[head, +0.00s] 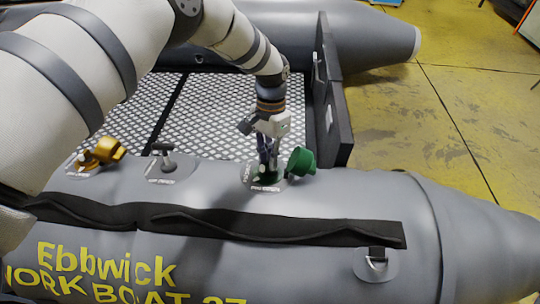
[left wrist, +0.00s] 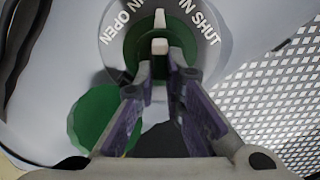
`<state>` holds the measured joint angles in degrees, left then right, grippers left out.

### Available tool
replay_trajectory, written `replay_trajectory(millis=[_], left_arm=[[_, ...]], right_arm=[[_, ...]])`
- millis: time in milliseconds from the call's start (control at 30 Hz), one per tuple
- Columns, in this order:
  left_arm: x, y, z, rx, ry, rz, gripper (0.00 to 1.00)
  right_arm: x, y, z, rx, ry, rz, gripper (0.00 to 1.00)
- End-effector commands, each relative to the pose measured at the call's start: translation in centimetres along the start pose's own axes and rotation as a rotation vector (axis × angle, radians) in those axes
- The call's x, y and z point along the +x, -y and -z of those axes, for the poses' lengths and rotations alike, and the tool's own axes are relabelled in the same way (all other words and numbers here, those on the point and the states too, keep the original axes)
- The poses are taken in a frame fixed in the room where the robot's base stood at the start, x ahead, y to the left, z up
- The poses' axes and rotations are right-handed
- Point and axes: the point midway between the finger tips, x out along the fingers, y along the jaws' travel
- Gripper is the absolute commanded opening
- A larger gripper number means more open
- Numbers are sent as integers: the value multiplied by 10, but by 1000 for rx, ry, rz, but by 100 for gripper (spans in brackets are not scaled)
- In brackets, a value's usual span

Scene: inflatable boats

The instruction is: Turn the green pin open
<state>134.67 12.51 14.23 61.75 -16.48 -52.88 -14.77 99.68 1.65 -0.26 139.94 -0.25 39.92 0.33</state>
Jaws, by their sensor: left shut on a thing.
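The green pin (head: 266,177) sits in a round valve on top of the grey boat tube. In the left wrist view the green valve body (left wrist: 137,45) surrounds a pale upright piece. The words "IN OPEN" show to its left and "IN SHUT" to its right. My left gripper (head: 267,162) points down at the valve from above. In the left wrist view my left gripper (left wrist: 160,74) has its fingers closed on the pin, whose gripped part is partly hidden. A green cap (head: 301,161) stands open beside the valve. My right gripper is in neither view.
A grey-handled valve (head: 163,155) and an orange valve (head: 100,152) sit further left on the tube. Behind them is the boat's metal tread floor (head: 215,115). A dark transom board (head: 333,100) rises close to the right of my gripper. Yellow floor (head: 440,120) lies open at right.

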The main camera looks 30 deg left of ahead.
Motion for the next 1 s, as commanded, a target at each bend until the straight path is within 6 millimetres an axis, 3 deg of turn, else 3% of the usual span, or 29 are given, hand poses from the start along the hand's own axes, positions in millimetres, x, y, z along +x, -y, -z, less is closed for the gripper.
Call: replay_trajectory(millis=[600,1000], left_arm=[[-1,4,-1,-544,-1,1,0],[0,6,-2,-737,-1,1,0]], right_arm=[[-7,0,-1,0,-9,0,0],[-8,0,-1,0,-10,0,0]])
